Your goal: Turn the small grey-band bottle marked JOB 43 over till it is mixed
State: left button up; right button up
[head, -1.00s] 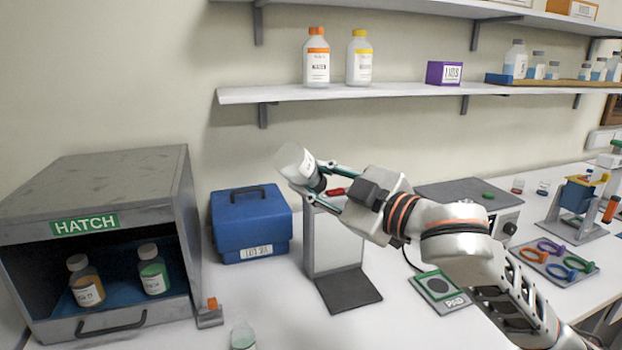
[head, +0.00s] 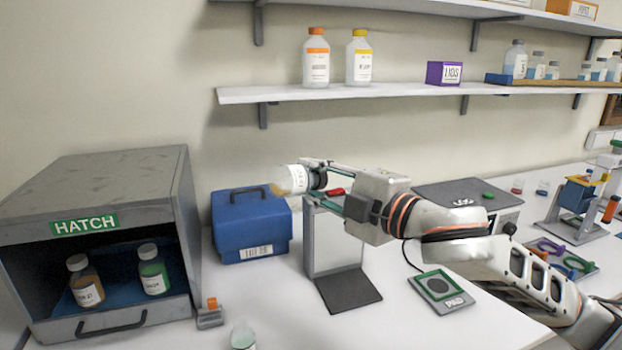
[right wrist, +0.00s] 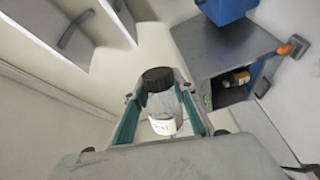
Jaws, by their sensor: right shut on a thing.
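My right gripper (head: 318,180) is shut on a small clear bottle (head: 290,180) with a black cap, in the air in front of the back wall. The bottle lies nearly level, its base to the left and its cap to the right between the fingers. A little amber liquid shows at its base end. In the right wrist view the bottle (right wrist: 162,110) sits between the green-lined fingers (right wrist: 158,98), dark cap and white label visible. The label is too small to read and I cannot make out a grey band. My left gripper is out of view.
The grey hatch (head: 100,165) at left holds an amber bottle (head: 88,290) and a green one (head: 153,276). A blue case (head: 250,225) and a grey stand (head: 308,240) are below the held bottle. A pad (head: 438,287) lies right. Another bottle (head: 243,337) shows at the front edge.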

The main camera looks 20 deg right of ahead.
jog(key=n, duration=0.5)
jog(key=shift+r+n, duration=0.1)
jog(key=shift+n, duration=0.9)
jog(key=n, duration=0.3)
jog(key=shift+n, duration=0.3)
jog(key=n, duration=0.3)
jog(key=shift+n, duration=0.8)
jog(key=n, duration=0.5)
